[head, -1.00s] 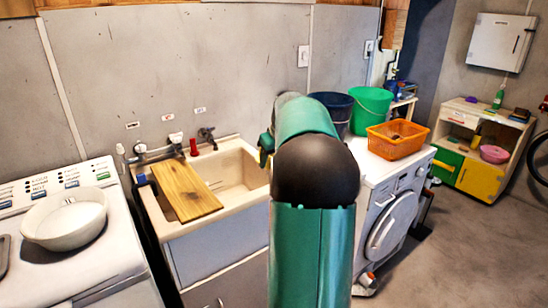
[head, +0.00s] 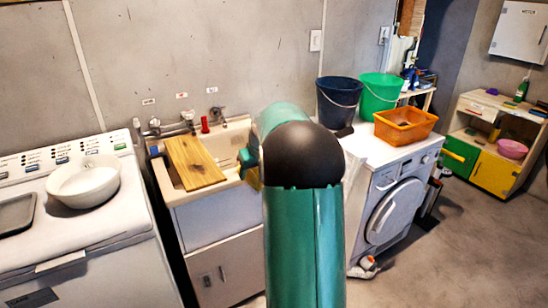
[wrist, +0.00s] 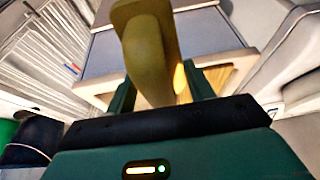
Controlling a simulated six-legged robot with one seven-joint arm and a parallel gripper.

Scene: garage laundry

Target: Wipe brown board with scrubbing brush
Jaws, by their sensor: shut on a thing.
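The brown board (head: 196,163) is a flat wooden plank lying across the left part of the utility sink (head: 222,188). My gripper (wrist: 158,80) shows in the wrist view with its two green fingers shut on a tan-olive thing, which looks like the scrubbing brush (wrist: 150,45). The brush points away from my gripper, and its bristles cannot be made out. In the head view my green arm hides most of the gripper and the brush, right of the board and apart from it in the picture.
A top-loading washer with a white bowl (head: 84,182) stands left of the sink. A front-loading machine (head: 392,205) on the right carries an orange basket (head: 405,125) and a green bucket (head: 379,93). Floor is clear at right.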

